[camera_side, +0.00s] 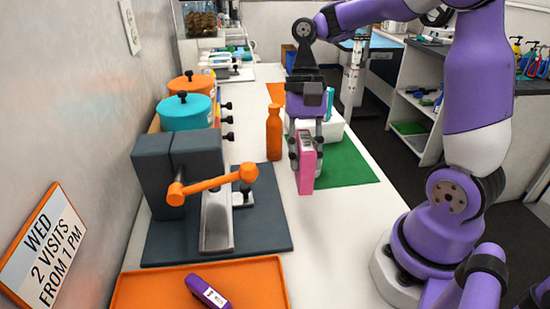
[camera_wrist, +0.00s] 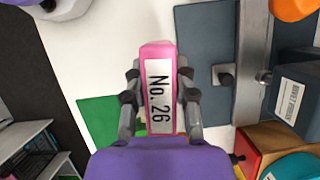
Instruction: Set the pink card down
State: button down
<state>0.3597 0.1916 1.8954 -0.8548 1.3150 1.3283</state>
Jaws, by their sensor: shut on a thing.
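The pink card (camera_side: 305,165) is a thick pink piece, held upright in the side view. In the wrist view the pink card (camera_wrist: 157,52) has a white label reading "No. 26". My gripper (camera_side: 305,150) is shut on it, one finger on each side, and the fingers also show in the wrist view (camera_wrist: 159,90). The card is over the white counter, by the left edge of a green mat (camera_side: 345,165). I cannot tell whether its lower end touches the counter.
An orange bottle (camera_side: 274,135) stands just left of the card. A grey press with an orange handle (camera_side: 212,184) sits on a dark mat (camera_side: 270,240). An orange tray (camera_side: 255,280) holds a purple piece (camera_side: 207,292). The white counter (camera_side: 335,235) is clear in front.

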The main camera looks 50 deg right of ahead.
jog(key=s+d+n, duration=0.1)
jog(key=s+d, duration=0.2)
jog(key=d, duration=0.6)
jog(key=s+d, duration=0.3)
jog(key=d, duration=0.6)
notch_tip(320, 180, down, 8)
jog(key=shift+w+f, duration=0.1)
jog(key=shift+f, duration=0.15)
jog(key=shift+f, duration=0.1)
jog(key=c, duration=0.7)
grip_release()
jog(key=shift+o, duration=0.2)
